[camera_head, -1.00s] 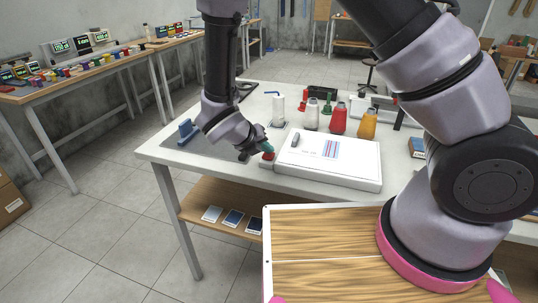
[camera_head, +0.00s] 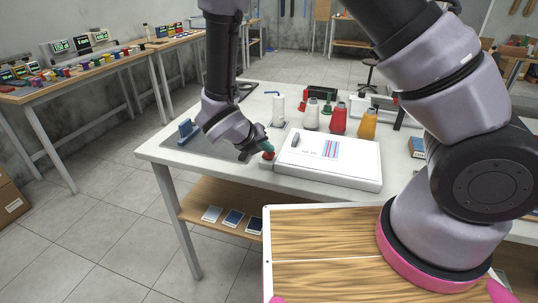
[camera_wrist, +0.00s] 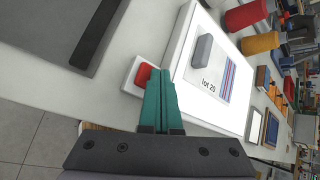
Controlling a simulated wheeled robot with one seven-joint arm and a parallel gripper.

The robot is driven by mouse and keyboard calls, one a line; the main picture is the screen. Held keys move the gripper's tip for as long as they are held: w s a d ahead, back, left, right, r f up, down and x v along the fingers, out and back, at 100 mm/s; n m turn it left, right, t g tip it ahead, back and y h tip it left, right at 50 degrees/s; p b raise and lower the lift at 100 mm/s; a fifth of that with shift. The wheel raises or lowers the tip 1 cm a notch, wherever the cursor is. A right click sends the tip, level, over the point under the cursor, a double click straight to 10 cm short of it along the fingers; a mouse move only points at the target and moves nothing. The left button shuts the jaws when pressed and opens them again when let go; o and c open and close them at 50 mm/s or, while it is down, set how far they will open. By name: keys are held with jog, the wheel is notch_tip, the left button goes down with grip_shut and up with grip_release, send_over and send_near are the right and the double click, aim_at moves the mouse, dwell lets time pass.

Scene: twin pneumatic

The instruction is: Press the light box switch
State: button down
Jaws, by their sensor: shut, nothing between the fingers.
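The light box (camera_head: 322,168) is a flat white box on the white table, with a printed sheet marked with red and blue stripes on top; it also shows in the wrist view (camera_wrist: 234,104). The switch is a red button on a small white base (camera_head: 266,164) beside the box's left end. In the wrist view the red button (camera_wrist: 143,75) is partly hidden by my fingers. My gripper (camera_head: 269,149) is shut, its green fingers together and empty. The fingertips are at or just over the button; I cannot tell whether they touch it.
A grey object (camera_head: 295,139) lies on the box's sheet. A white bottle (camera_head: 311,114), a red bottle (camera_head: 338,119) and an orange bottle (camera_head: 367,124) stand behind the box. A blue tool (camera_head: 187,130) is at the table's left on a grey mat.

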aim_at(267, 155)
jog(key=shift+r, duration=3)
jog(key=s+d+r+m+g+y, duration=0.15)
jog(key=d+r+m+g, duration=0.25)
jog(key=d+r+m, duration=1.4)
jog(key=s+d+r+m+t+y, duration=0.2)
jog(key=r+m, duration=0.4)
jog(key=m, duration=0.5)
jog(key=s+d+r+m+t+y, duration=0.2)
jog(key=s+m, duration=0.5)
jog(key=m, duration=0.5)
notch_tip(267, 155, up, 4)
jog(key=shift+s+d+f+m+y, duration=0.1)
jog(key=shift+s+d+m+y, duration=0.2)
jog(key=shift+d+y, duration=0.55)
